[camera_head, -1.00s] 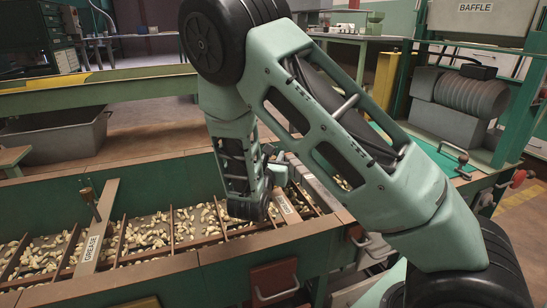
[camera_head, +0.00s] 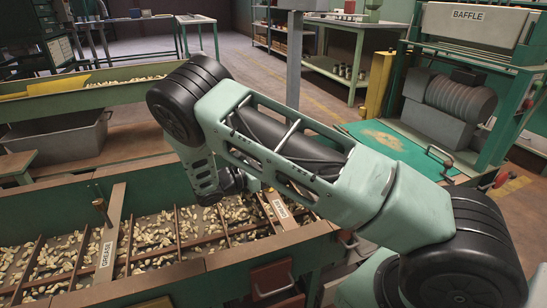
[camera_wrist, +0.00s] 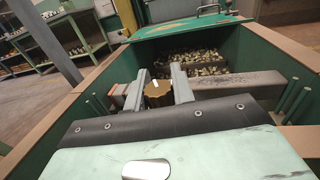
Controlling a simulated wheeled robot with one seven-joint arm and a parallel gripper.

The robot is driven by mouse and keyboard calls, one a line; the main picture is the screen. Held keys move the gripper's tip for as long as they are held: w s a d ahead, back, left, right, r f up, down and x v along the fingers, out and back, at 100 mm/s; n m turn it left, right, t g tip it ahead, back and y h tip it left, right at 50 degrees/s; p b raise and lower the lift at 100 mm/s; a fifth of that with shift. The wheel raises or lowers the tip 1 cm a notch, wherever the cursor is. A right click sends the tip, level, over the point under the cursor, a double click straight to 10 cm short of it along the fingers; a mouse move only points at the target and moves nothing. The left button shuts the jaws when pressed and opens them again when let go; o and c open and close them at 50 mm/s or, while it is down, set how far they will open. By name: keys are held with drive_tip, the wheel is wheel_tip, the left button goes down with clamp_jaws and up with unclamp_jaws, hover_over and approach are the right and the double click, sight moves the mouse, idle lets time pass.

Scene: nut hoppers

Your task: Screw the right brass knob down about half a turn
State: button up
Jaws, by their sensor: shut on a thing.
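The right brass knob (camera_wrist: 158,95) sits between the two grey fingers of my gripper (camera_wrist: 158,88) in the wrist view. The fingers are shut on its sides. The knob is at the cross plank (camera_wrist: 240,84) that spans the hopper. In the head view my wrist hides the knob and the fingers; the labelled right plank (camera_head: 283,212) shows beside them.
The hopper trough (camera_head: 200,268) holds nuts between several dividers. Green posts (camera_wrist: 292,95) stand at its edge in the wrist view. A green lid or panel (camera_head: 385,140) and the BAFFLE machine (camera_head: 450,100) stand at the right. A grey bin (camera_head: 60,138) is at the left.

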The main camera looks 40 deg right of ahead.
drive_tip(key=shift+s+a+m+g+y+p, duration=0.15)
drive_tip(key=shift+m+g+y, duration=0.2)
drive_tip(key=shift+m+g, duration=0.6)
drive_tip(key=shift+s+d+m+g+y+p, duration=0.1)
drive_tip(key=shift+m+g+y, duration=0.4)
drive_tip(key=shift+g, duration=0.9)
drive_tip(key=shift+s+a+m+g+y+p, duration=0.15)
drive_tip(key=shift+m+g+y, duration=0.1)
drive_tip(key=shift+m+g, duration=0.75)
drive_tip(key=shift+g, duration=0.35)
drive_tip(key=o, duration=1)
drive_tip(key=p+v, duration=0.1)
drive_tip(key=v, duration=1.1)
drive_tip(key=shift+w+d+r, duration=0.1)
drive_tip(key=shift+r, duration=0.05)
drive_tip(key=shift+r+y, duration=0.1)
drive_tip(key=shift+y, duration=0.2)
